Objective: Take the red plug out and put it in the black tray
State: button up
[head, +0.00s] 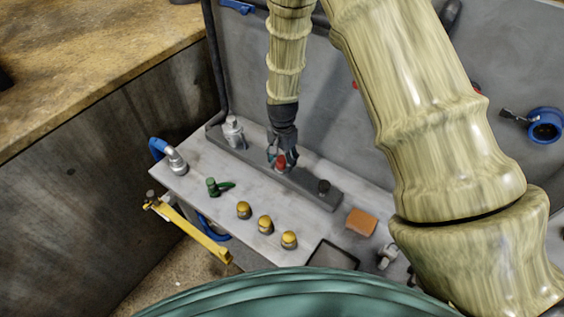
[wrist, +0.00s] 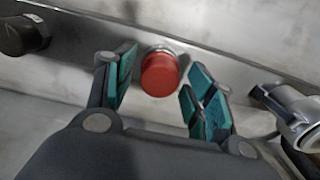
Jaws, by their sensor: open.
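The red plug (wrist: 160,74) sits upright in a grey metal bar, with a silver collar at its base. In the head view the red plug (head: 281,164) shows near the middle of the dark bar. My gripper (wrist: 158,88) is open, with its teal-padded fingers on either side of the plug and a gap to each side. In the head view my gripper (head: 281,158) points down over the plug. The black tray (head: 333,255) lies at the front edge of the worktop, partly hidden by a green rounded surface.
A black plug (head: 323,187) and a silver fitting (head: 233,132) stand on the bar. Several yellow-topped knobs (head: 265,223), a green valve (head: 218,187) and an orange block (head: 361,222) are on the worktop. A grey wall stands behind.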

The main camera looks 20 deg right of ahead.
jog(key=m, duration=0.3)
jog(key=shift+d+p, duration=0.1)
jog(key=shift+p, duration=0.2)
jog(key=m, duration=0.2)
jog(key=shift+m+p, duration=0.3)
jog(key=shift+m, duration=0.1)
jog(key=shift+c, duration=0.4)
jog(key=c, duration=1)
jog(key=n, duration=0.5)
jog(key=shift+c, duration=0.2)
jog(key=n, duration=0.5)
